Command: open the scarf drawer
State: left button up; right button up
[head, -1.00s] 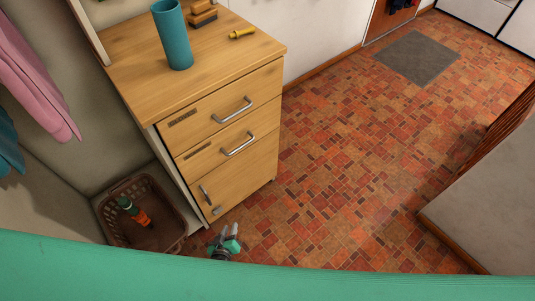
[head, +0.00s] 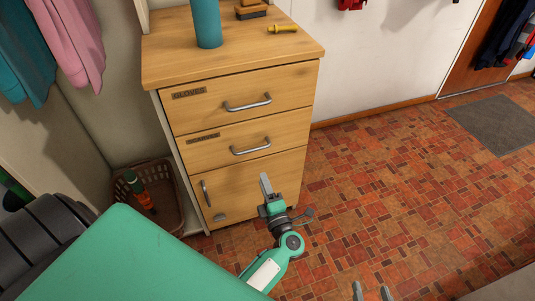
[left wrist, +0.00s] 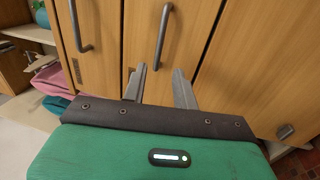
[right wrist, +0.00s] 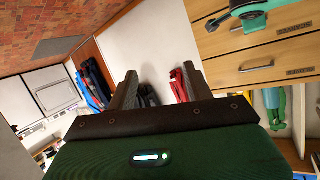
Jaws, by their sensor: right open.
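The scarf drawer (head: 215,149) is the middle front of a wooden cabinet, shut, with a small label (head: 203,138) too blurred to read surely. Its grey bar handle (head: 250,146) also shows in the left wrist view (left wrist: 162,35). My left gripper (head: 265,184) is below that handle in the head view, in front of the cabinet. In the left wrist view its fingers (left wrist: 160,85) are apart and empty, pointing toward the handle without touching it. My right gripper (head: 372,291) is at the bottom edge of the head view, open and empty; its fingers show in the right wrist view (right wrist: 158,90).
The gloves drawer (head: 205,103) is above and a cupboard door (head: 240,185) below, both shut. A teal cylinder (head: 206,25), brushes and a yellow tool (head: 283,28) stand on top. A basket (head: 172,207) is left of the cabinet.

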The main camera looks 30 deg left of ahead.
aim_at(252, 149)
pick_arm(q)
jog(key=shift+b+x, duration=0.4)
jog(key=shift+x, duration=6.05)
pick_arm(e)
jog(key=shift+w+a+r+t, duration=0.2)
jog(key=shift+a+r+t, duration=0.25)
jog(key=shift+t, duration=0.25)
pick_arm(q)
jog(key=shift+c, duration=0.2)
grip_shut()
